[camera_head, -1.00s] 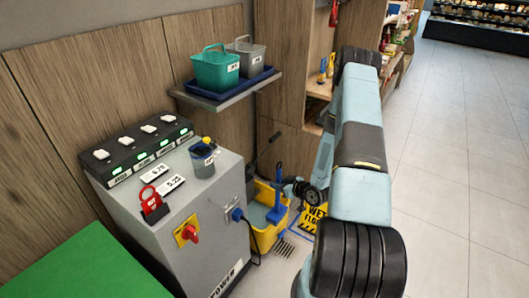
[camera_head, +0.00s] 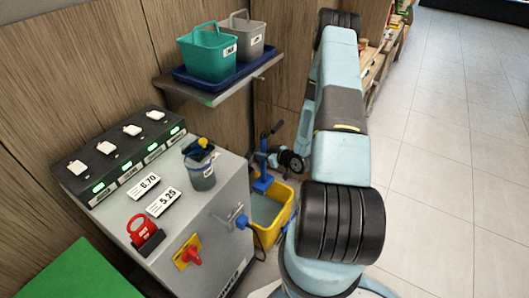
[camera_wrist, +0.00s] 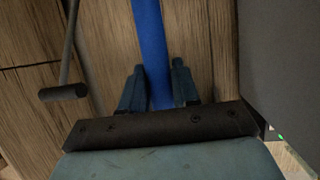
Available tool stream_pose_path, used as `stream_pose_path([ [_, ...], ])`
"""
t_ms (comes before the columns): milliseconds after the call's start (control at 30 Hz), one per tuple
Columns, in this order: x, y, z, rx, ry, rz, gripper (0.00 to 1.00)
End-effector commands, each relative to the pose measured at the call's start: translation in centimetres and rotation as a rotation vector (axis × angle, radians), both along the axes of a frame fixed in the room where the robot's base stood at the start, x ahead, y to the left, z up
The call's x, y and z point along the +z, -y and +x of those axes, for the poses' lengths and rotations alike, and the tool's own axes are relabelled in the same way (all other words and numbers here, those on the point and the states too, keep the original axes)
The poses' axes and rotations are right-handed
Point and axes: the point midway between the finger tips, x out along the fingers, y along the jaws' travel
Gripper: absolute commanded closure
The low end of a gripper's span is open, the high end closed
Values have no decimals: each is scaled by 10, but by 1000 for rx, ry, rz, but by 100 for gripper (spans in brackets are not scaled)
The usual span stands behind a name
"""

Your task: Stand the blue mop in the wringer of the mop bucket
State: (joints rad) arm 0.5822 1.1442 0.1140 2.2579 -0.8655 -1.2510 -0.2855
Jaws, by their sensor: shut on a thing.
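The blue mop's shaft (camera_wrist: 149,45) runs between the two fingers of my gripper (camera_wrist: 158,88) in the wrist view, and the gripper is shut on it. The mop's ends lie outside that view. In the head view, the yellow mop bucket (camera_head: 285,212) stands on the floor behind the grey cabinet, partly hidden by my arm. A blue part (camera_head: 263,184) shows at its left rim, close below my wrist; I cannot tell whether it is mop or wringer. A dark lever handle (camera_wrist: 64,93) shows left of the shaft in the wrist view.
The grey cabinet (camera_head: 222,215) stands left of the bucket, with a charger strip and a cup on top. A wall shelf (camera_head: 200,93) with a blue tray and two small pails hangs above. Open tiled floor (camera_head: 450,170) lies to the right.

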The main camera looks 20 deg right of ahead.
Motion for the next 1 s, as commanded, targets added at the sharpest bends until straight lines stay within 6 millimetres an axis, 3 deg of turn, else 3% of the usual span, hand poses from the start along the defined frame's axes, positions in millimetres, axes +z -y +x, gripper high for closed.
stream_pose_path([
  [1000, -2, -43, 77, -12, 3, 0, 100],
])
